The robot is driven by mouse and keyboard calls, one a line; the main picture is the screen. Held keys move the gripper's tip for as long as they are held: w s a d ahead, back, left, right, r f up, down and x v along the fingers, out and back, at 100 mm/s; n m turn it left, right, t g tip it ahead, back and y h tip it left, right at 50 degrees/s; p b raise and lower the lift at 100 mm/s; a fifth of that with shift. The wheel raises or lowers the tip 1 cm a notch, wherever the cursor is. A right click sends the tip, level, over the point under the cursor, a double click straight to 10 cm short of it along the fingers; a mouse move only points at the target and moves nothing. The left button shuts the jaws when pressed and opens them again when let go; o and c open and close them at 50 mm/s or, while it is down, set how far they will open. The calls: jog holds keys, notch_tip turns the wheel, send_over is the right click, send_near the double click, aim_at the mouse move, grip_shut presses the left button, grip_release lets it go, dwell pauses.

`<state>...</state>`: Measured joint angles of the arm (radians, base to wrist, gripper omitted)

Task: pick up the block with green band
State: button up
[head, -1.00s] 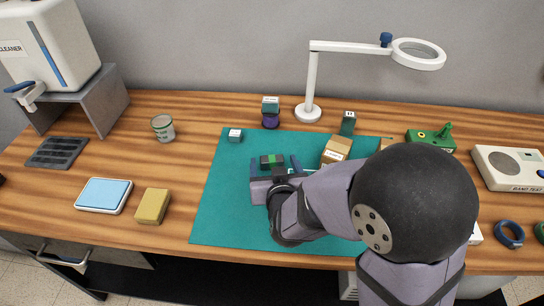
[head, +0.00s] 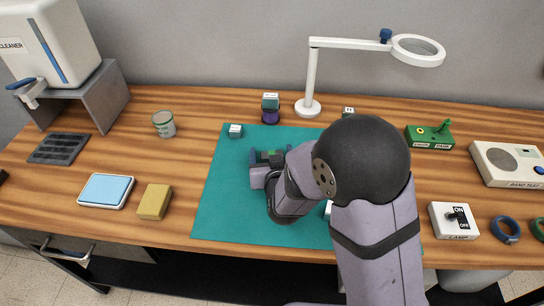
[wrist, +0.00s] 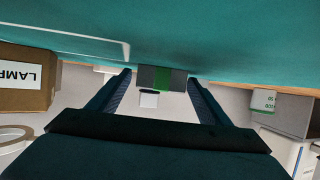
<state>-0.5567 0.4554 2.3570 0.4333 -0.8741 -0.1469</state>
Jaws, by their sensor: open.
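The block with green band is dark grey with a green stripe across its middle. It lies on the teal mat (head: 222,200), partly covered by my arm in the head view (head: 270,156). It also shows straight ahead in the wrist view (wrist: 162,78). My gripper (head: 271,151) is open, with one finger off each end of the block. In the wrist view the block sits between the two fingertips (wrist: 160,82), with a small gap visible on each side.
A teal block (head: 270,101) sits on a purple spool (head: 270,116) behind the mat. A brown LAMP box (wrist: 25,78) is beside my gripper in the wrist view.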

aim_at(272, 152)
jog(key=shift+c, duration=0.4)
jog(key=c, duration=1.1)
notch_tip(272, 152, up, 10)
jog(key=shift+r+p, duration=0.1)
jog(key=shift+p, duration=0.45)
